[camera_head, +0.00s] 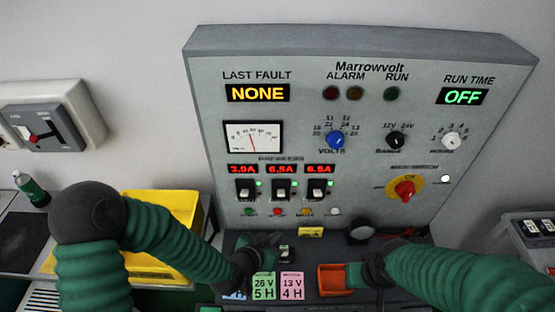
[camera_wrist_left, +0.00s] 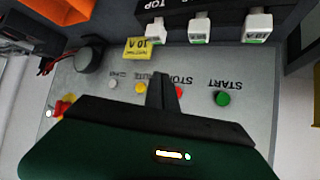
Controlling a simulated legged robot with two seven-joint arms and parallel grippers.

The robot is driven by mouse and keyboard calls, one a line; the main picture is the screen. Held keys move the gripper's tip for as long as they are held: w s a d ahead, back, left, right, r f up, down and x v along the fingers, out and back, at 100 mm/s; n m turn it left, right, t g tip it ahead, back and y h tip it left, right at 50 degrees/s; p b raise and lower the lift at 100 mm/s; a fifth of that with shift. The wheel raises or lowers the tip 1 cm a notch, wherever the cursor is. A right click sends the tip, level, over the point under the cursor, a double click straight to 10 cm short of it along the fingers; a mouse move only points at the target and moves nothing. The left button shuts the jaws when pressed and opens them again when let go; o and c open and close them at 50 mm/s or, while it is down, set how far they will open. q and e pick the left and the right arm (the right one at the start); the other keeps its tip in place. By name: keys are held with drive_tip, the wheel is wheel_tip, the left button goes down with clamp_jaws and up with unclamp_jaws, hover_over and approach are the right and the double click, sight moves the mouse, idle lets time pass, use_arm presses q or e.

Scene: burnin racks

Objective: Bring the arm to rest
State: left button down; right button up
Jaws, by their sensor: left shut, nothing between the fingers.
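My left arm (camera_head: 175,243) comes in from the left and reaches to the foot of the grey Marrowvolt panel (camera_head: 300,55). My left gripper (camera_head: 268,243) is dark, shut and empty, just in front of the lower panel. In the left wrist view its black fingers (camera_wrist_left: 163,92) are together, in front of the row of coloured buttons; contact cannot be told. My right arm (camera_head: 465,272) comes in from the right. My right gripper (camera_head: 376,266) is near the orange tray, its fingertips not clear.
An orange tray (camera_head: 332,281) and coloured cards (camera_head: 292,286) lie on the dark ledge below the panel. A yellow bin (camera_head: 165,207) stands behind my left arm. A yellow tag (camera_head: 311,232), a black round part (camera_head: 360,234) and a red rotary switch (camera_head: 404,189) are close by.

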use_arm(q)
drive_tip(key=shift+a, duration=0.1)
drive_tip(key=s+a+r+n+g+y, duration=0.2)
drive_tip(key=s+a+n+g, duration=0.1)
drive_tip(key=s+a, duration=0.4)
drive_tip(key=s+a+r+n+g+y, duration=0.3)
drive_tip(key=s+a, duration=0.5)
drive_tip(key=a, duration=0.4)
drive_tip(key=shift+r+g+y, duration=0.2)
drive_tip(key=shift+g+y, duration=0.1)
drive_tip(key=shift+w, duration=0.15)
idle(0.4)
